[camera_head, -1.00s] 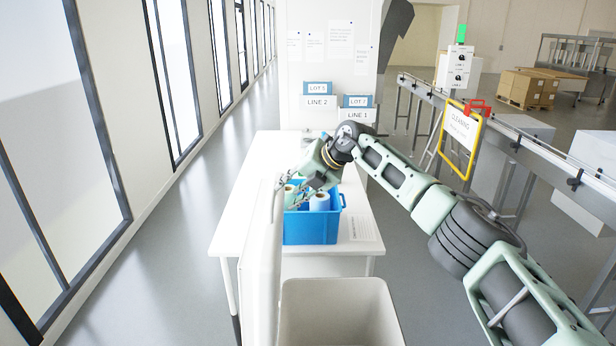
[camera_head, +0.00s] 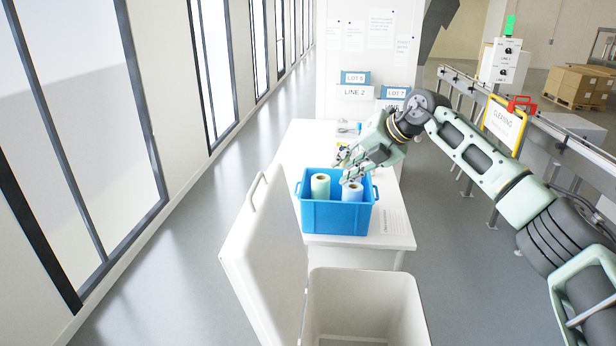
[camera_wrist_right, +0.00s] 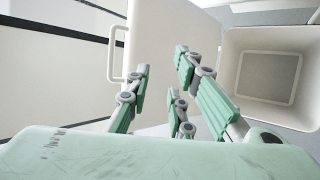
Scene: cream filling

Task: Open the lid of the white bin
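The white bin (camera_head: 414,300) stands at the bottom of the head view, its mouth uncovered and its inside looking empty. Its open inside also shows at the right of the wrist view (camera_wrist_right: 268,75). The lid (camera_head: 262,250) stands up at the bin's left side, leaning left, with a handle (camera_head: 258,192) near its top. The lid (camera_wrist_right: 170,35) and its handle (camera_wrist_right: 112,55) are beyond my fingers in the wrist view. My right gripper (camera_head: 345,172) is open and empty, right of the lid and apart from it. My left gripper is not in view.
A blue crate (camera_head: 335,218) with two rolls sits on the white table (camera_head: 310,140) behind the bin, just under my right gripper in the head view. A windowed wall runs along the left. A conveyor rail (camera_head: 560,135) is at the right. Floor left of the lid is clear.

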